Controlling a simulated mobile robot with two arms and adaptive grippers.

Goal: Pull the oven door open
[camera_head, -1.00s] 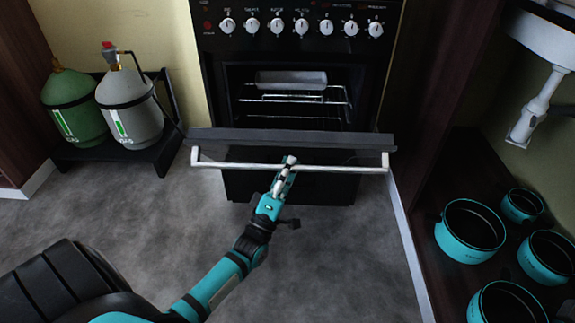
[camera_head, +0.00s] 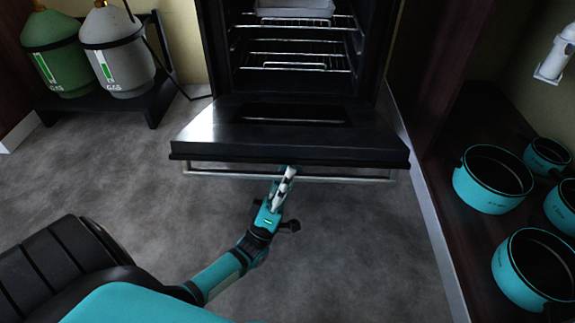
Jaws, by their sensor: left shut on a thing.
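The black oven (camera_head: 290,75) stands at the top middle, with its racks showing inside. Its door (camera_head: 290,132) is swung down to near flat, its inner face upward. The silver handle bar (camera_head: 335,179) runs along the door's front edge, just under it. My left gripper (camera_head: 288,172) is shut on the handle near its middle, reaching up from below; its fingertips are partly hidden under the door edge. My right gripper is not in view.
Green and grey gas bottles (camera_head: 118,50) stand on a low black rack at the upper left. Teal pots (camera_head: 492,180) sit on a dark shelf at the right, beside a white pipe (camera_head: 556,55). The grey floor (camera_head: 110,180) left of the door is clear.

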